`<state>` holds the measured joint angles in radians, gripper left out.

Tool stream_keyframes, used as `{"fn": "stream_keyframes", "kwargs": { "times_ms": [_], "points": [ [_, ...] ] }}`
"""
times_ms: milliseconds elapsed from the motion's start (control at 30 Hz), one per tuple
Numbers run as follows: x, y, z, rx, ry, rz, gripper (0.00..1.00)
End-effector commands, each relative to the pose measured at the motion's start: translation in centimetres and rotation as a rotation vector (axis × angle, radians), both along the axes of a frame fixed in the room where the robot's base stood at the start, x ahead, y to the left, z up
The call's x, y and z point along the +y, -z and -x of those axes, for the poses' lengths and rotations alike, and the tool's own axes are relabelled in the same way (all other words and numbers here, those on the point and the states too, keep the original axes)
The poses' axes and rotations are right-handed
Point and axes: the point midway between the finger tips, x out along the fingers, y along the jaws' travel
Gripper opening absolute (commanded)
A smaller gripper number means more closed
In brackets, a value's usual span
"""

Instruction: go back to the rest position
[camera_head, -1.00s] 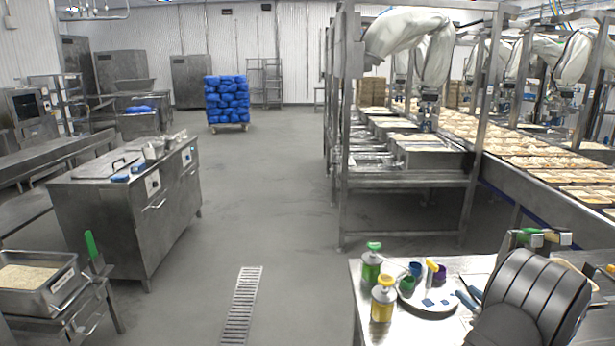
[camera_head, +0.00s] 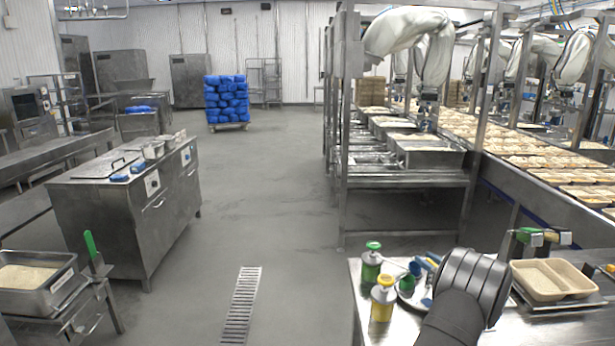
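My dark arm (camera_head: 470,285) rises from the bottom edge at the lower right, over the steel table. Its ribbed, rounded section faces the camera. My gripper and its fingertips do not show; my arm hides the space beyond it.
A green-capped bottle (camera_head: 371,268) and a yellow-capped bottle (camera_head: 382,303) stand at the table's left side. A steel bin of rice (camera_head: 38,290) stands at the far left. The floor (camera_head: 290,220) between is clear.

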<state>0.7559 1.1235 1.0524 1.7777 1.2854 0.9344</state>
Motion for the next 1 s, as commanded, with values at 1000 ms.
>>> {"fn": "stream_keyframes", "kwargs": {
  "times_ms": [1000],
  "points": [
    [-9.1, 0.0, 13.3, 0.002, -0.152, 0.0, 0.34]
  ]
}}
